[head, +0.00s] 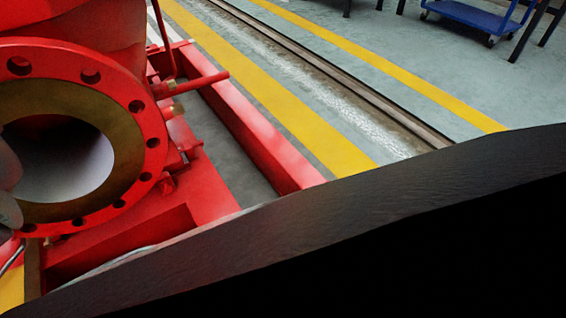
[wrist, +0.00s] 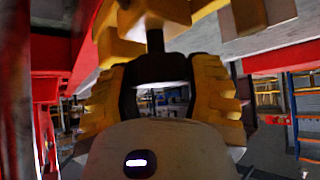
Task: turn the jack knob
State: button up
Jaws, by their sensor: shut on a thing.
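In the wrist view my gripper (wrist: 156,78) reaches up from a pale grey body with a small white light. Dark inner parts and ridged yellow side parts flank its middle. It is shut on the jack knob (wrist: 156,67), a dark piece whose narrow dark stem rises toward yellow blocks (wrist: 240,14) at the top. The contact faces are partly hidden, and the knob's turn angle cannot be read. In the head view neither the knob nor my gripper's jaws show.
In the head view a red pump flange (head: 148,105) with bolt holes fills the left, beside a red base frame (head: 255,135). Yellow floor lines (head: 285,110), a rail (head: 345,85) and a blue cart (head: 478,15) lie beyond. In the wrist view red metal (wrist: 50,55) stands close at left.

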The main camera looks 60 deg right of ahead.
dwell(0.3)
jog(key=o, duration=1.2)
jog(key=shift+r+p, duration=0.15)
jog(key=shift+p, duration=0.3)
jog(key=shift+r+m+t+p, duration=0.25)
jog(key=shift+m+t+p, duration=0.15)
jog(key=shift+p, duration=0.8)
jog(key=m+t+p, duration=0.1)
jog(key=p, duration=0.1)
jog(key=shift+s+y+p, duration=0.1)
jog(key=shift+y+p, duration=0.2)
jog(key=shift+p, duration=0.1)
jog(key=m+t+p, duration=0.3)
jog(key=m+p, duration=0.1)
jog(key=p, duration=0.4)
jog(key=shift+f, duration=0.15)
jog(key=shift+f+m+t+p, duration=0.1)
jog(key=shift+m+t+p, duration=0.5)
jog(key=shift+m+p, duration=0.5)
jog(key=shift+m+t+p, duration=0.3)
jog(key=shift+t+p, duration=0.1)
jog(key=shift+p, duration=0.45)
